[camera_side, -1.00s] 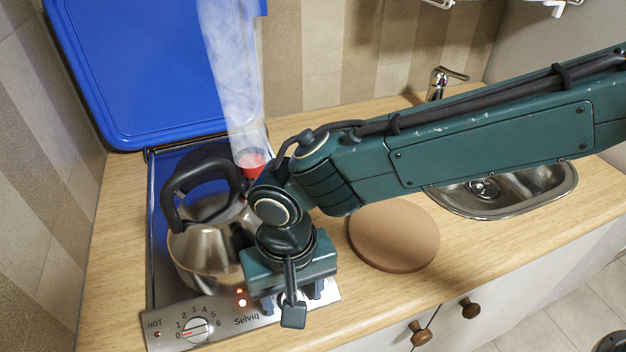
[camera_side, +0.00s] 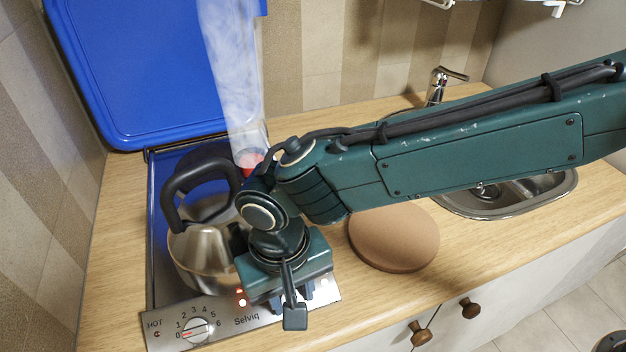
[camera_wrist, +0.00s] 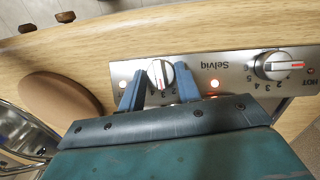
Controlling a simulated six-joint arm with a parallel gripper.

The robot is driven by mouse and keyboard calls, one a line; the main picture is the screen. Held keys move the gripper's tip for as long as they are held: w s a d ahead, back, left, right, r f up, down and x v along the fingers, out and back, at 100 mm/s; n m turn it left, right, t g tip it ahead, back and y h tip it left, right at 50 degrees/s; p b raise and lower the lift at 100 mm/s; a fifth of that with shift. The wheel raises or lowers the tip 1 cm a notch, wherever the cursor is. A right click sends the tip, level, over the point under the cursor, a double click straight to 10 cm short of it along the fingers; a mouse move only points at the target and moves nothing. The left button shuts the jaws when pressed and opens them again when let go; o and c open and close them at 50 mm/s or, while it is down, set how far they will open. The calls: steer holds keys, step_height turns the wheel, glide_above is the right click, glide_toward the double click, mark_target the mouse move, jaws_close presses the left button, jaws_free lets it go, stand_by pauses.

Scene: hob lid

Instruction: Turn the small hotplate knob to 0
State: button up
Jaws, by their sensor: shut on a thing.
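The small hotplate knob (camera_wrist: 160,74), white-faced with a red mark, sits on the steel control panel (camera_wrist: 235,88). My gripper (camera_wrist: 161,80) has one blue finger on each side of it and is shut on it. The number its mark points to is hard to read. In the side view my gripper (camera_side: 290,293) is low over the right part of the panel (camera_side: 168,341) and hides this knob. The other, larger knob (camera_side: 195,330) is at the panel's left end, its red mark near 0; it also shows in the wrist view (camera_wrist: 276,66).
A steel kettle (camera_side: 205,258) with a black handle stands close left of my gripper. Haze (camera_side: 235,80) rises above a red spot (camera_side: 250,163) behind it. The blue lid (camera_side: 150,70) stands open. A round brown board (camera_side: 393,237) lies right, before the sink (camera_side: 535,197).

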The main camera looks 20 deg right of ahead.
steer(key=shift+s+a+n+t+h, duration=0.1)
steer(key=shift+a+n+t+h, duration=0.1)
steer(key=shift+n+h, duration=0.75)
steer(key=shift+a+n+t+h, duration=0.1)
steer(key=shift+n+t+h, duration=0.2)
steer(key=shift+n, duration=1.45)
steer(key=o, duration=1)
steer(key=shift+c, duration=0.2)
steer(key=shift+d+m+g+y, duration=0.2)
steer(key=shift+m+g+y, duration=0.1)
steer(key=shift+m, duration=0.7)
steer(key=shift+m+y, duration=0.25)
steer(key=shift+m, duration=0.35)
steer(key=shift+d+m+y, duration=0.2)
steer(key=shift+m+y, duration=0.8)
steer(key=shift+m, duration=0.7)
step_height(320, 180, up, 14)
steer(key=shift+f, duration=0.1)
